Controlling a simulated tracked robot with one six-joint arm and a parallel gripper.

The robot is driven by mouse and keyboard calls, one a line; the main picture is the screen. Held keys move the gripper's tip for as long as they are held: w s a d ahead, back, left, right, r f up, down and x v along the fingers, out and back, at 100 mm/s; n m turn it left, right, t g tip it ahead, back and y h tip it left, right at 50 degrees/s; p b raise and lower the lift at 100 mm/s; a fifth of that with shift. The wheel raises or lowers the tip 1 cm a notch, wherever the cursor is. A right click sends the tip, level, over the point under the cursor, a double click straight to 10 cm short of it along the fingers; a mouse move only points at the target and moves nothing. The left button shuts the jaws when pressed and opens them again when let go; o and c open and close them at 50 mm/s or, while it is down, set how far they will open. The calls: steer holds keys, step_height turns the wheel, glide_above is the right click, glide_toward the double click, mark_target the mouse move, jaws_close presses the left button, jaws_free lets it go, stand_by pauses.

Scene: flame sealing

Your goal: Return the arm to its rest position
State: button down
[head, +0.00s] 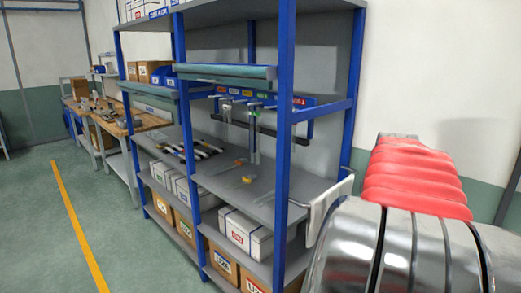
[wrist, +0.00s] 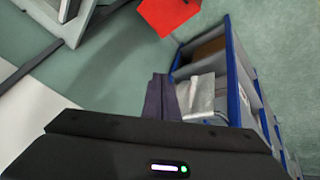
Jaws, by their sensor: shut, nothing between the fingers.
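My gripper (wrist: 160,80) shows in the wrist view as two dark fingers pressed together above the wide dark housing. It is shut and empty. It points toward open space beside the end of the blue-and-grey shelf rack, which also shows in the head view (head: 286,130). From this angle I cannot tell how far the fingers are from the pale cloth (wrist: 197,95) just to their right. My gripper is not visible in the head view.
The cloth hangs on a rail at the rack's end in the head view (head: 325,207). White boxes (head: 247,232) and cardboard boxes stand on the lower shelves. Workbenches (head: 140,120) stand farther back. The green floor at left, with a yellow line (head: 78,225), is clear.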

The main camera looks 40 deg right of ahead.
steer(key=w+a+n+t, duration=0.1)
steer(key=w+a+n, duration=0.1)
steer(key=w+a, duration=0.45)
steer(key=w+a+n+t+y, duration=0.1)
steer(key=w+a+n, duration=0.15)
steer(key=a, duration=0.75)
steer(key=w+a+n+t, duration=0.1)
steer(key=w+a, duration=0.4)
steer(key=a, duration=0.3)
steer(key=s+a+f+n+y, duration=0.1)
steer(key=s+a+f, duration=0.1)
steer(key=a, duration=0.7)
steer(key=s+a+f+n+y, duration=0.1)
steer(key=s+a+f+y, duration=0.1)
steer(key=a, duration=0.7)
steer(key=s+a+f+n+y, duration=0.1)
steer(key=s+a+f+y, duration=0.1)
steer(key=a, duration=0.7)
steer(key=shift+s+a+f+t, duration=0.15)
steer(key=shift+f+t, duration=0.25)
steer(key=shift+f, duration=0.1)
